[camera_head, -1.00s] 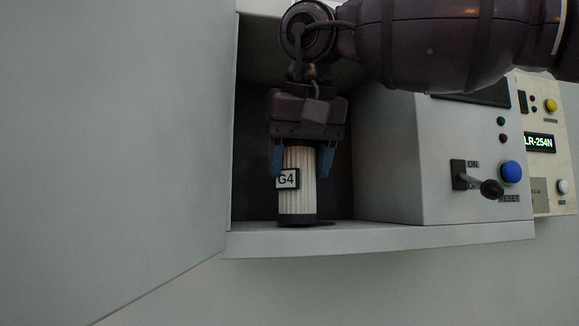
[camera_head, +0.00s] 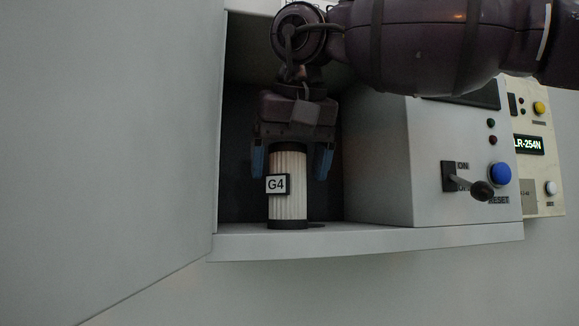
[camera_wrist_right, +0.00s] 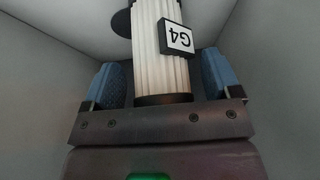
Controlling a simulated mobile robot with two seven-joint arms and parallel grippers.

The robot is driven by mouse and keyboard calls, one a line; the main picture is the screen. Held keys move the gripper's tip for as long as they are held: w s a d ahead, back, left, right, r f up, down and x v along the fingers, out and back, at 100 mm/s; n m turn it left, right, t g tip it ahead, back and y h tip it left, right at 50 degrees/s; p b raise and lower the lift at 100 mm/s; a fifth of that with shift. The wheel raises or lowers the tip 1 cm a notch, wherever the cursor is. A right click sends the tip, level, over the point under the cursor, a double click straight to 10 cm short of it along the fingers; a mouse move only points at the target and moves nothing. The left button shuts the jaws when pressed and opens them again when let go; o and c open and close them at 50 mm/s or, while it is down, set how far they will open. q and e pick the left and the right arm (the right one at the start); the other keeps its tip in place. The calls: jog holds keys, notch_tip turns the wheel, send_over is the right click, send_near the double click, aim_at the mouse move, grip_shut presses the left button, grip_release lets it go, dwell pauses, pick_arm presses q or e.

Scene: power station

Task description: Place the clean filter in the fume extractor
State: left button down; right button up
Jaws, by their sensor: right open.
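The clean filter (camera_head: 289,200) is a white pleated cylinder with dark end caps and a "G4" label. It stands upright on the floor of the fume extractor's open compartment (camera_head: 240,228), beside a dark round opening in that floor. My right gripper (camera_head: 293,163) is above the filter, with its blue fingers open on either side of the filter's top and a gap on each side. The filter (camera_wrist_right: 160,55) also shows in the right wrist view between the two open fingers. My left gripper is not in view.
The open door (camera_head: 120,140) fills the left. To the right is a control panel with an ON/OFF lever (camera_head: 470,185) and a blue reset button (camera_head: 500,174). A cream unit (camera_head: 540,150) marked "LR-254N" stands farther right. The compartment walls are close around my gripper.

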jog(key=v, duration=0.7)
jog(key=shift+r, duration=0.1)
dwell(0.5)
